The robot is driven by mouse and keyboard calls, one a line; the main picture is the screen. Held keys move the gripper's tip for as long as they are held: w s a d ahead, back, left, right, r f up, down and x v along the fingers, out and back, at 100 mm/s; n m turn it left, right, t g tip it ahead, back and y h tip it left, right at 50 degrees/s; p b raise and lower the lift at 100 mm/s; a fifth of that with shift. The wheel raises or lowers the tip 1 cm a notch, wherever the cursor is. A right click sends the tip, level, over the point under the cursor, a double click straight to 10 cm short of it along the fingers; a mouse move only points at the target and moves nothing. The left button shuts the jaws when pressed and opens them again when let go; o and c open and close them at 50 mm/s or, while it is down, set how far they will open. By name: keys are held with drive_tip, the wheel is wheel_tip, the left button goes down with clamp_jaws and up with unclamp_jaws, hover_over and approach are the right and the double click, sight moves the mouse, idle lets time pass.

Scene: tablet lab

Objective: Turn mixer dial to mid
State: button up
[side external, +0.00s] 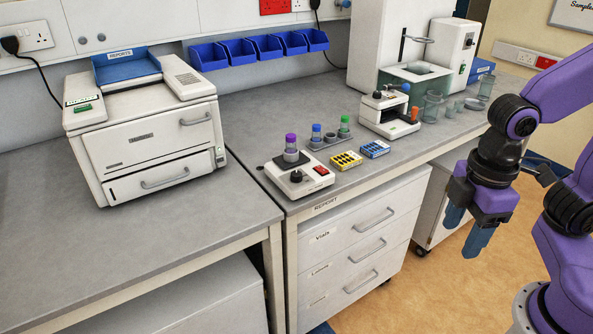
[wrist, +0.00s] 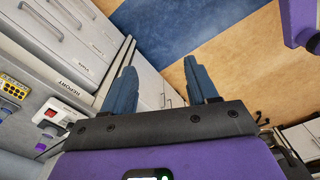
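The mixer (side external: 300,177) is a white box near the bench's front edge in the side view. It has a black dial (side external: 296,176) on its front left, a red switch (side external: 321,170) on its right, and a purple-capped vial (side external: 291,148) on top at the back. The dial's setting is too small to read. My purple gripper (side external: 467,231) hangs to the right of the bench, well away from the mixer and pointing down. Its blue fingers are apart with nothing between them. In the wrist view the mixer (wrist: 56,112) shows at the left, beyond the open fingers (wrist: 165,82).
A white instrument (side external: 391,113) and glass beakers (side external: 432,106) stand farther right. Drawers (side external: 352,246) lie below. A printer-like unit (side external: 150,135) stands left.

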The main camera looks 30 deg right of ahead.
drive_tip(key=w+a+r, duration=0.4)
drive_tip(key=w+a, duration=0.3)
drive_tip(key=w, duration=0.5)
wheel_tip(320, 180, up, 2)
drive_tip(key=n, duration=0.1)
hover_over(296, 173)
wheel_tip(296, 173, down, 17)
drive_tip(key=shift+r, duration=0.15)
drive_tip(key=c, duration=1.1)
